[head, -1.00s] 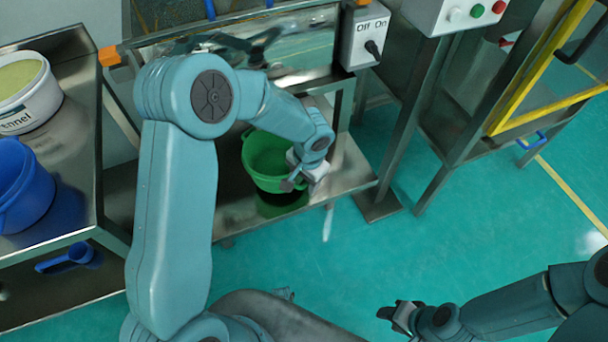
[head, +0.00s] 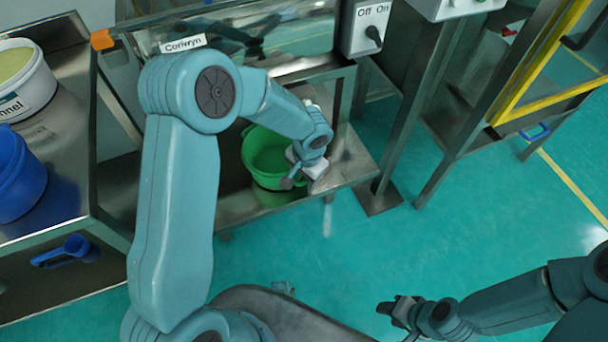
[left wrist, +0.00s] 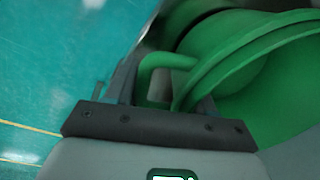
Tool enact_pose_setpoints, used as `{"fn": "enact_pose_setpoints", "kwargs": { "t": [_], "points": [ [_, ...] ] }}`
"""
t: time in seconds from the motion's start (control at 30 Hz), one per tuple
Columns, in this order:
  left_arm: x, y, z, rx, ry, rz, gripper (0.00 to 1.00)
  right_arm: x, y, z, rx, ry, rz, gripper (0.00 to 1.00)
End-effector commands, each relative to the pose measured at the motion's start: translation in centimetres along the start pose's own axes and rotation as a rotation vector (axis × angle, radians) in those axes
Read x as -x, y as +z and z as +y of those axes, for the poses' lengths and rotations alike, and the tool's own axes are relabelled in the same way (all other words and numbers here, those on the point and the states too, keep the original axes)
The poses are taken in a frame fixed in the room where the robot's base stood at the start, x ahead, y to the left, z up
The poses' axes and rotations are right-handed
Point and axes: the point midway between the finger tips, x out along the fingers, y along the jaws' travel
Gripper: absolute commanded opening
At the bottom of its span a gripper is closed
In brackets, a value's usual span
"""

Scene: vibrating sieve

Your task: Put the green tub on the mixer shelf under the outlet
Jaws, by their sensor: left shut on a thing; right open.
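The green tub (head: 262,160) is on or just above the mixer shelf (head: 347,165), upright or nearly so; contact with the shelf is unclear. My left gripper (head: 292,178) is at the tub's right front side, shut on its handle. In the left wrist view the tub (left wrist: 235,65) fills the right side, and its loop handle (left wrist: 150,75) is between the fingers. My left arm covers part of the tub, and I cannot make out the outlet. My right gripper (head: 391,308) is open and empty over the floor at lower right.
A mixer label (head: 183,44) and an Off/On switch box (head: 367,28) are above the shelf. The left bench holds a white bucket (head: 22,90) and a blue bucket (head: 18,180); a blue scoop (head: 66,252) lies lower. A yellow-railed frame (head: 545,65) stands right. Middle floor is clear.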

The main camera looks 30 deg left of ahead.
Motion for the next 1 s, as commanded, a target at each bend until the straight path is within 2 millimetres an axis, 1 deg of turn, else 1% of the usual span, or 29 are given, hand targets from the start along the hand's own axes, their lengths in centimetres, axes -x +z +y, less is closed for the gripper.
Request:
{"fn": "enact_pose_setpoints", "kwargs": {
  "t": [0.33, 0.37, 0.4, 0.43, 0.67, 0.77, 0.87, 0.97, 1.0],
  "points": [
    [-0.7, 0.0, 0.1, 0.000, 0.000, 0.001, 0.03, -0.8, 0.0, 0.3, 0.000, 0.000, 0.000, 0.43],
    [-0.6, 0.0, 0.1, 0.000, 0.000, 0.001, 0.63, -0.6, 0.0, 0.2, 0.000, 0.000, 0.000, 0.43],
    [-0.6, 0.0, 0.1, 0.000, 0.000, 0.001, 0.76, -0.6, 0.0, 0.2, 0.000, 0.000, 0.000, 0.43],
    [-0.6, 0.0, 0.1, 0.000, 0.000, 0.000, 0.83, -0.6, 0.0, 0.2, 0.000, 0.000, 0.000, 0.43],
    [-0.6, 0.0, 0.1, 0.000, 0.000, 0.000, 0.83, -0.6, 0.0, 0.2, 0.000, 0.000, 0.000, 0.43],
    [-0.3, 0.0, 0.1, 0.000, 0.000, 0.001, 0.83, -0.5, 0.0, 0.2, 0.000, 0.000, 0.000, 0.43],
    [1.0, -0.1, 0.0, 0.000, -0.001, 0.002, 0.83, -0.2, 0.0, 0.1, 0.000, 0.000, 0.000, 0.43],
    [3.2, -0.1, 0.0, 0.001, -0.001, 0.004, 0.83, 0.3, 0.0, -0.1, 0.000, 0.000, 0.000, 0.43],
    [4.3, -0.1, 0.0, 0.000, -0.002, 0.006, 0.83, 0.6, 0.0, -0.2, 0.000, 0.000, 0.000, 0.43]
  ]
}}
